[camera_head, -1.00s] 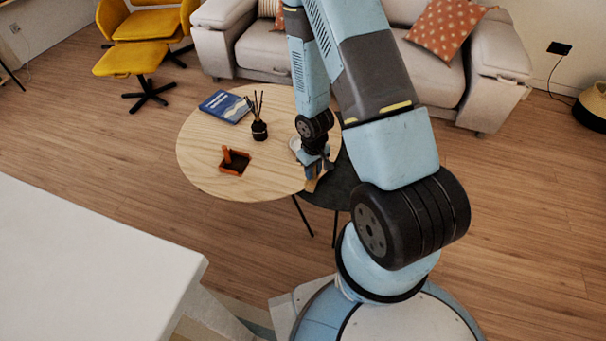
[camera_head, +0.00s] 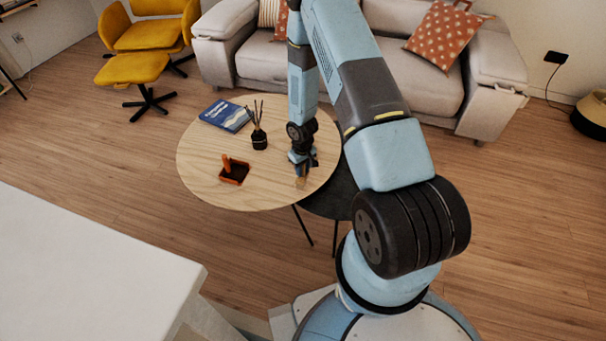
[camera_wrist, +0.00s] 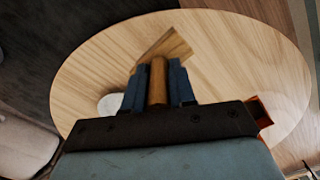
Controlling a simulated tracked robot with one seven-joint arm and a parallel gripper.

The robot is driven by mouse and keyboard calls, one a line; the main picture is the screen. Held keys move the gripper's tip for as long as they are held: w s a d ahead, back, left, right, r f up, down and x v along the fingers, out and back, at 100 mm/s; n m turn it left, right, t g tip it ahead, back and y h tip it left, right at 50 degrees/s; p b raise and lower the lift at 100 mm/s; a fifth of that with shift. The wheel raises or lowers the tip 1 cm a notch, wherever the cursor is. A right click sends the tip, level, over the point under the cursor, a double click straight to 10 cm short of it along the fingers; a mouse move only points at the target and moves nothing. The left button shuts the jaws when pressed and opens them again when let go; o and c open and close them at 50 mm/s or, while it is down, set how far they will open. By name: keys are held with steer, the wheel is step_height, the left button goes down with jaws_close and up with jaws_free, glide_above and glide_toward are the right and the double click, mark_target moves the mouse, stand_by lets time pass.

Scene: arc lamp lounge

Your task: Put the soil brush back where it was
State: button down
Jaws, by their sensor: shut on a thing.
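My gripper (camera_head: 302,164) is over the right part of the round wooden table (camera_head: 205,150). In the wrist view, my gripper (camera_wrist: 158,85) has its blue fingers shut on the brown handle of the soil brush (camera_wrist: 158,80). The brush's flat, light wooden end (camera_wrist: 172,47) sticks out past the fingertips, at a slant. In the head view the brush (camera_head: 300,183) is a small tan shape under the gripper. I cannot tell whether it touches the table. Its bristles cannot be made out.
An orange tray (camera_head: 233,180) with an upright orange piece stands left on the table. A black reed diffuser (camera_head: 259,139) and a blue book (camera_head: 225,115) lie behind. A white round thing (camera_wrist: 110,103) is beside the gripper. A dark lower table (camera_head: 335,200) adjoins at right.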

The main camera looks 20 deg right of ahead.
steer(key=shift+w+f, duration=0.2)
steer(key=shift+f, duration=1.6)
steer(key=c, duration=0.9)
jaws_free()
